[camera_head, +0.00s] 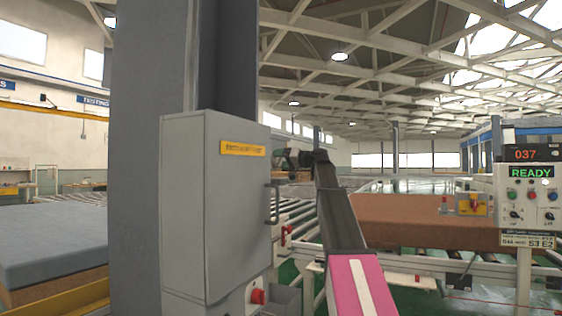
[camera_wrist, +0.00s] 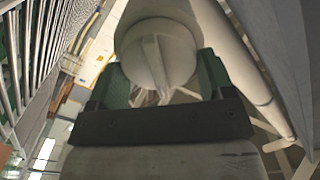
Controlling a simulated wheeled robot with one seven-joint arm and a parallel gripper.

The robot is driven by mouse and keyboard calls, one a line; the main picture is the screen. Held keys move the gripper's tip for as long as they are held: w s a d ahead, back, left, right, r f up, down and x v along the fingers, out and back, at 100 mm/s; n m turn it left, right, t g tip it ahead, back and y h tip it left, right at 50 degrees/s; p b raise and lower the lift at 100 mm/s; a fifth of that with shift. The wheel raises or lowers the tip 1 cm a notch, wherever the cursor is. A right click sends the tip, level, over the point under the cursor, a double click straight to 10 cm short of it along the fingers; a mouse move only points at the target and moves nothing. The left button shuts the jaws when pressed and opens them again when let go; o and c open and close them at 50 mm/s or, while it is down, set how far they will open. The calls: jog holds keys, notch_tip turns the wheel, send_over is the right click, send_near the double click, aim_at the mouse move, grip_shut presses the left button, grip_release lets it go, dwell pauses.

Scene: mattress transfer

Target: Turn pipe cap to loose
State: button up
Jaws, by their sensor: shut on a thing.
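The pipe cap (camera_wrist: 158,62) is a grey round cap with a raised ridge across its face, at the top middle of the wrist view. My gripper (camera_wrist: 160,78) has one green finger at each side of the cap and is shut on it. The cap's far side is hidden. In the head view my arm reaches up past the right side of a grey cabinet. The cap cannot be made out there, and the gripper's fingertips are not clear.
The grey cabinet (camera_head: 215,215) with a handle stands close to the left of my arm, against a thick grey column (camera_head: 145,80). A roller conveyor with a brown mattress (camera_head: 425,222) lies to the right, near a control panel (camera_head: 528,195) reading READY. Another mattress (camera_head: 50,240) lies left.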

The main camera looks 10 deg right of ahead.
jog(key=m, duration=0.5)
jog(key=shift+w+d+f+m, duration=0.1)
jog(key=shift+m, duration=0.2)
jog(key=m, duration=0.4)
jog(key=shift+f+m, duration=0.15)
jog(key=shift+m, duration=0.25)
jog(key=o, duration=0.9)
jog(key=shift+c, duration=0.2)
jog(key=shift+d, duration=0.1)
jog(key=v, duration=1)
jog(key=shift+s+d, duration=0.2)
jog(key=shift+d, duration=0.05)
